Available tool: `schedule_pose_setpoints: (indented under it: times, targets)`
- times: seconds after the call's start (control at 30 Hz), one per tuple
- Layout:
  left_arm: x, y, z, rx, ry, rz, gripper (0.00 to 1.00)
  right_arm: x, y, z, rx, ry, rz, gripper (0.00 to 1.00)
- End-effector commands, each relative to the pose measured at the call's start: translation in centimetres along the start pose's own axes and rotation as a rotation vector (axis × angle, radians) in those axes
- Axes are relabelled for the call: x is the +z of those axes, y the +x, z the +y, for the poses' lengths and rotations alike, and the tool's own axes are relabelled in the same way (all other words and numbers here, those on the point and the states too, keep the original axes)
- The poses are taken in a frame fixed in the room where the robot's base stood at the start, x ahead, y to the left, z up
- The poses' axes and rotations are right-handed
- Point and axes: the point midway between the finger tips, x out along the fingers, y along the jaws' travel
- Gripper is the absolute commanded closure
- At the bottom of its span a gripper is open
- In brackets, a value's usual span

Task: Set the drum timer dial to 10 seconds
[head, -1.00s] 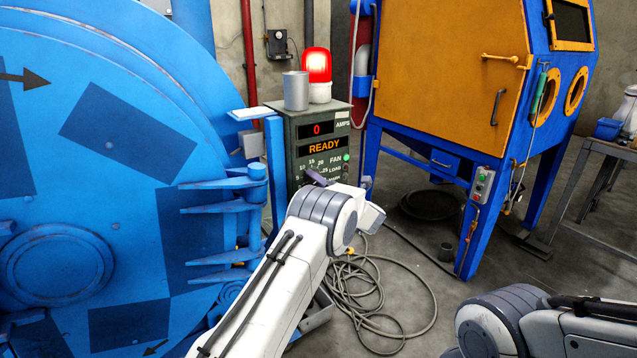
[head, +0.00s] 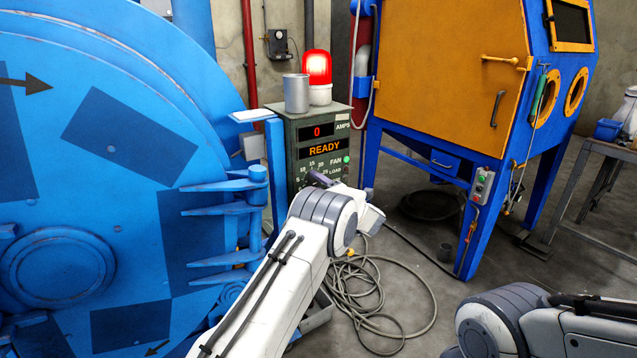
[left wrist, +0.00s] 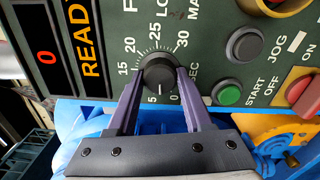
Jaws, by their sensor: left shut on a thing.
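The timer dial is a round black knob (left wrist: 159,73) on the green control panel, inside a printed scale marked in seconds. In the left wrist view, 0, 5, 15, 20, 25 and 30 can be read; the 10 is hidden behind a finger. A white mark on the knob faces the low end, seemingly between 5 and 0. My left gripper (left wrist: 160,76) has its two purple fingers shut on the knob, one on each side. In the head view my left wrist and fingers (head: 320,179) cover the knob. My right gripper is outside the frame.
The panel display (head: 324,148) reads READY and 0 amps. Green (left wrist: 229,95), grey (left wrist: 243,45) and red (left wrist: 298,89) controls sit beside the dial. The blue drum (head: 110,210) stands left, the orange-and-blue cabinet (head: 450,75) right. A hose (head: 362,290) lies coiled on the floor.

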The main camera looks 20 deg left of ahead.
Motion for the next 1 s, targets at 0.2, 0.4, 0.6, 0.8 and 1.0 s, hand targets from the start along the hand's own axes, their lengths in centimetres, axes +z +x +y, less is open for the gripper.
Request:
schedule_pose_setpoints:
  times: [0.2, 0.4, 0.6, 0.8, 1.0]
  targets:
    - [0.1, -0.1, 0.1, -0.002, 0.209, -0.002, 1.0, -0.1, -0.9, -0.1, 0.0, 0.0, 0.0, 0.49]
    - [0.1, -0.1, 0.1, -0.002, 0.399, -0.002, 1.0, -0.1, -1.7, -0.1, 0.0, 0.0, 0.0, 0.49]
    - [0.1, -0.1, 0.1, -0.002, 0.585, -0.002, 1.0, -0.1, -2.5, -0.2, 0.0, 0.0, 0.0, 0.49]
    - [0.1, -0.1, 0.0, -0.002, 0.746, -0.002, 1.0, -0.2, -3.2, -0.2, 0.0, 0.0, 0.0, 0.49]
    - [0.1, -0.1, 0.0, -0.002, 0.864, -0.002, 1.0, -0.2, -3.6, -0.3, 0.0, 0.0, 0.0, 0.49]
